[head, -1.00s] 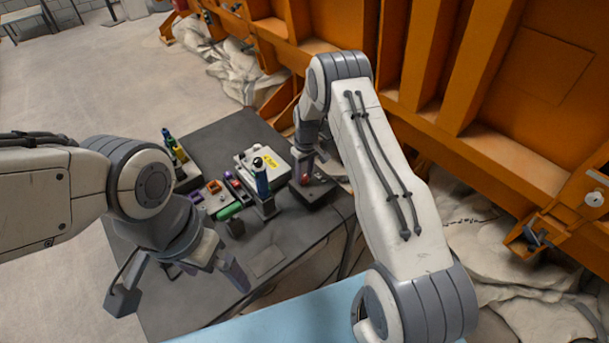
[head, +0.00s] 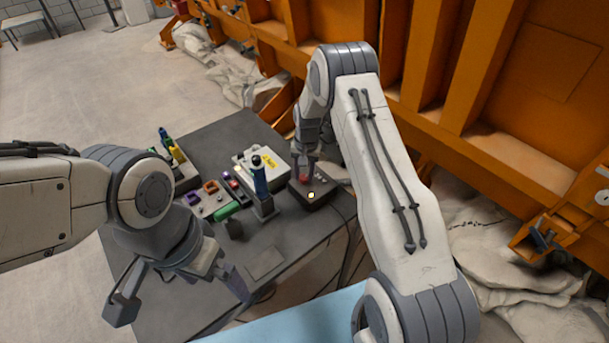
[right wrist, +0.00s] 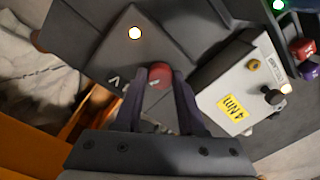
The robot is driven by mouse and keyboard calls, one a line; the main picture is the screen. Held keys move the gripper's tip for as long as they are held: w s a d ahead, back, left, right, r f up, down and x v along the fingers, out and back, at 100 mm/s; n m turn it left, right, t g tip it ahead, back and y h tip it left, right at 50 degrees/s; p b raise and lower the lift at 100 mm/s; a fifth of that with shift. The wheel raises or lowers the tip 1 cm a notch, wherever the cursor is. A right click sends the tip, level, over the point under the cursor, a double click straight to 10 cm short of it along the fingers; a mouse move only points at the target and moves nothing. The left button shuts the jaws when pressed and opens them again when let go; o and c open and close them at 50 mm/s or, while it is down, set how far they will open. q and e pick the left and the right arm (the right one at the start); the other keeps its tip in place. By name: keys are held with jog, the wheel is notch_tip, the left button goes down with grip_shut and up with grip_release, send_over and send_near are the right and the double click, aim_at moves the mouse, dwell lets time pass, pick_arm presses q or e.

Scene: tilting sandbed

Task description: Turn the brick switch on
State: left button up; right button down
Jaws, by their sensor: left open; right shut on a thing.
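The dark brick (head: 322,190) sits on the grey table's right side, and its small lamp (head: 311,195) glows pale. It also fills the upper middle of the right wrist view (right wrist: 165,40), with the lit lamp (right wrist: 134,33) there. The brick's red switch (right wrist: 159,74) shows between the fingers of my right gripper (right wrist: 162,88), which is shut on it. In the head view my right gripper (head: 308,165) reaches down to the brick and partly hides the red part. My left gripper (head: 180,295) is open and empty above the table's near left part.
Several coloured parts and a green cylinder (head: 226,211) lie further left. An orange steel frame (head: 425,60) rises behind. The front table area is mostly clear.

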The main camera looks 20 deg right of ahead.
aim_at(305, 177)
jog(key=shift+m, duration=0.6)
jog(key=c, duration=0.5)
grip_release()
notch_tip(305, 177, up, 10)
jog(key=b, duration=0.2)
jog(key=shift+s+d+r, duration=0.15)
jog(key=shift+d+r, duration=0.05)
jog(key=shift+r, duration=0.05)
